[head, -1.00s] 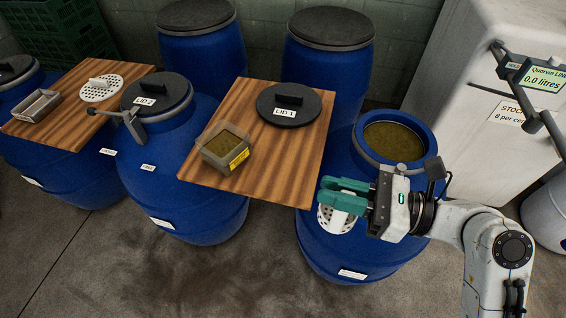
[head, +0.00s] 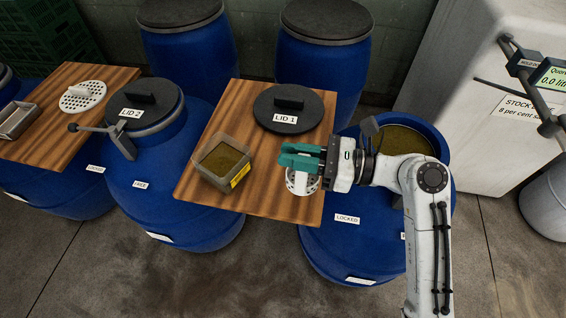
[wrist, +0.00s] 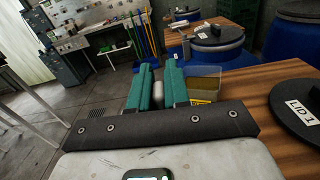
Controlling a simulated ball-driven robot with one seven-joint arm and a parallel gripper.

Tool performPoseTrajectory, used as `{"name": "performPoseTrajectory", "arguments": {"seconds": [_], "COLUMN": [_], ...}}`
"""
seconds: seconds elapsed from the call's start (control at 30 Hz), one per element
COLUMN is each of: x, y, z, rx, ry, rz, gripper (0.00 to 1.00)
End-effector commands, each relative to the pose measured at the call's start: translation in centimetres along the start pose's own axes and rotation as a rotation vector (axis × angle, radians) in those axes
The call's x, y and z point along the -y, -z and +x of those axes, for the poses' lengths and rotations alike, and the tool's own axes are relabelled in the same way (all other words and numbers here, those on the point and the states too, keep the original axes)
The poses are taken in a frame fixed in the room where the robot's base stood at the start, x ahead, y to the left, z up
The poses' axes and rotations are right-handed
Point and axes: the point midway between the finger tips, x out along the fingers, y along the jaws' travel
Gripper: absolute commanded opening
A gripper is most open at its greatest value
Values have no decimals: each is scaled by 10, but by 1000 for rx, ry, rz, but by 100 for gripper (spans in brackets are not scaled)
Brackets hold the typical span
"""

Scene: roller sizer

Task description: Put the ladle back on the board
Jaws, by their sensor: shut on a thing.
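The ladle (head: 301,184) is white with a perforated head. My gripper (head: 285,157) has teal fingers shut on it in the head view, and the head hangs just below them. A pale piece of the ladle (wrist: 157,88) shows between the fingers in the wrist view. The wooden board (head: 264,202) lies across blue drums, and the ladle is over its right front part. I cannot tell whether the ladle touches the board. A square box of brown material (head: 222,163) sits on the board left of my gripper, and the black LID 1 (head: 288,118) lies behind it.
An open drum of brown liquid (head: 440,150) stands right of the board, partly behind my arm. Another board (head: 45,143) at the left holds a perforated white disc (head: 82,96) and a metal tray (head: 17,121). LID 2 (head: 150,105) covers a drum between the boards.

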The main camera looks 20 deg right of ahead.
Motion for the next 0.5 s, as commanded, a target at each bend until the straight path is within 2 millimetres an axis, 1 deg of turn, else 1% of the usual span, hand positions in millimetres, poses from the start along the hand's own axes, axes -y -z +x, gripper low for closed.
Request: {"name": "performPoseTrajectory", "arguments": {"seconds": [0.03, 0.1, 0.2, 0.43, 0.5], "x": [6, 14, 23, 33, 36], "y": [12, 24, 37, 51, 59], "z": [6, 12, 20, 29, 31], "rx": [-1, -2, -1, -1, -2], "ry": [-2, -1, 0, 0, -1], "rz": [5, 6, 4, 2, 3], "gripper": [0, 0, 0, 0, 0]}}
